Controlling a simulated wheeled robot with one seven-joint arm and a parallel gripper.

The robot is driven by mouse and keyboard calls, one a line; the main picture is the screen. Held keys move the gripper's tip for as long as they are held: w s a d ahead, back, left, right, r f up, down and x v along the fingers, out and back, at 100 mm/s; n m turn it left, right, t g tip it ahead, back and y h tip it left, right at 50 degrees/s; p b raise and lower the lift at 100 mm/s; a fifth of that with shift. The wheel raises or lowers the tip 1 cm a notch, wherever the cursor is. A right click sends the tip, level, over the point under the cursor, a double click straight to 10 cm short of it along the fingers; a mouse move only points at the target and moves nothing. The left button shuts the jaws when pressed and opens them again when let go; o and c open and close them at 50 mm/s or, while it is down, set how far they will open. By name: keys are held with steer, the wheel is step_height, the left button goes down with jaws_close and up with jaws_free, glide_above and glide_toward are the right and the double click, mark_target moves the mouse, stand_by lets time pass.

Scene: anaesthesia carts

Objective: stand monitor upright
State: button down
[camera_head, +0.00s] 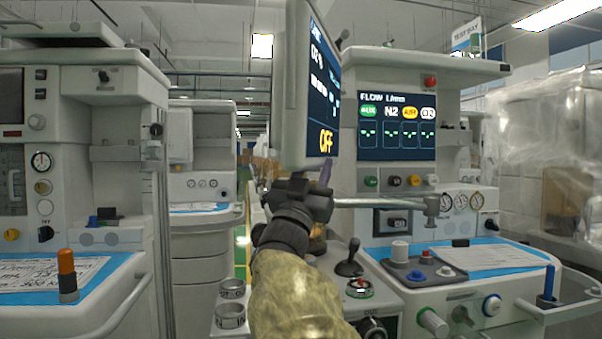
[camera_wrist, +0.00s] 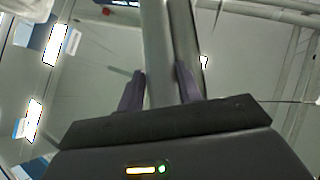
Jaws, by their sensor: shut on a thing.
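The monitor (camera_head: 322,95) is a pale grey slab with a dark screen reading "OFF", seen obliquely in the head view. It stands nearly upright with a slight lean, and its top runs out of the frame. A metal support arm (camera_head: 385,203) runs right from just below it to the cart; the joint is hidden behind my wrist. My gripper (camera_head: 323,174) is at the monitor's lower edge, mostly hidden. In the wrist view, the two purple fingers of my gripper (camera_wrist: 161,88) are shut on the grey slab of the monitor (camera_wrist: 157,45), one on each side.
The right cart (camera_head: 485,262) has a fixed flow display (camera_head: 397,126), knobs and a blue worktop with a paper. A joystick panel (camera_head: 349,262) sits close right of my arm. Another cart (camera_head: 85,235) stands left. A narrow aisle (camera_head: 240,245) runs between carts.

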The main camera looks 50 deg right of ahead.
steer(key=c, duration=1)
jaws_free()
steer(key=shift+s+d+r, duration=0.15)
steer(key=shift+s+r, duration=0.05)
steer(key=shift+s, duration=0.1)
steer(key=shift+w, duration=0.1)
steer(key=shift+a+f, duration=0.45)
steer(key=p+v, duration=0.1)
steer(key=v, duration=1.5)
steer(key=shift+f+p, duration=0.2)
steer(key=shift+p, duration=0.2)
